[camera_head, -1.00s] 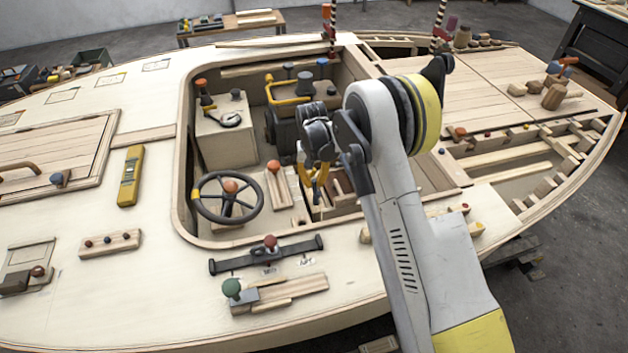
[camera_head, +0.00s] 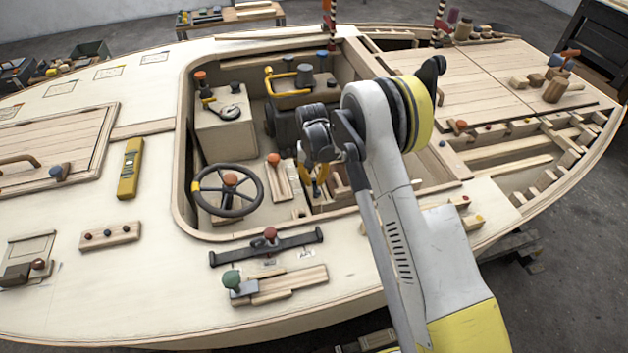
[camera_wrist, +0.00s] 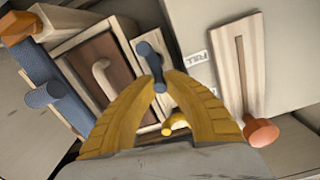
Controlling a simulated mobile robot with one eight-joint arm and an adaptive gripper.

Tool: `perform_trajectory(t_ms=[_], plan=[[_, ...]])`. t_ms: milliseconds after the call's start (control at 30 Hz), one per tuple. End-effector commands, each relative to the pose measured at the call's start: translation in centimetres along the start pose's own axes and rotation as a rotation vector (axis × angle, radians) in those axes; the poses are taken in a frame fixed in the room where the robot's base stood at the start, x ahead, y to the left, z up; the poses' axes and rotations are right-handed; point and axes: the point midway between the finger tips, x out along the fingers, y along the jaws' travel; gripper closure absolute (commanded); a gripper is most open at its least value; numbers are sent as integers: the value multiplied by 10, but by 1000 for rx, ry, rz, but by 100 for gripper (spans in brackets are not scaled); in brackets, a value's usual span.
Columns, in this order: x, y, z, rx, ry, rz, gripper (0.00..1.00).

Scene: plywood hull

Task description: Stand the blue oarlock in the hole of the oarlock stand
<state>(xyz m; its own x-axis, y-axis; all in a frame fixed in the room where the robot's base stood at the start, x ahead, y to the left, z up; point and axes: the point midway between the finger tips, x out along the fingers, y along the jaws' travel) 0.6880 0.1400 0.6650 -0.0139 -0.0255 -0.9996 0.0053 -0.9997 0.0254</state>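My gripper's yellow fingers (camera_wrist: 160,82) come together at the tips in the wrist view. A dark blue piece with two rounded ends, which looks like the blue oarlock (camera_wrist: 148,54), sits between the tips. It looks pinched there, though the contact is partly hidden. In the head view my gripper (camera_head: 317,186) hangs inside the cockpit, right of the steering wheel, and the oarlock cannot be made out. I cannot pick out the oarlock stand or its hole with certainty in either view.
Below the fingers is a wooden box with a brown panel and pale handle (camera_wrist: 104,78). A slotted board with an orange knob (camera_wrist: 261,132) is at right.

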Motion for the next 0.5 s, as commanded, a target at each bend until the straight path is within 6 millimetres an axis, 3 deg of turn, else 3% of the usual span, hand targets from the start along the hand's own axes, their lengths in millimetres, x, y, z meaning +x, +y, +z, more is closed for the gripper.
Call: perform_trajectory(t_ms=[33, 67, 367, 500], plan=[[0, 0, 0, 0, 0, 0, 75], [0, 0, 0, 0, 0, 0, 66], [-1, 0, 0, 0, 0, 0, 66], [-12, 0, 0, 0, 0, 0, 66]])
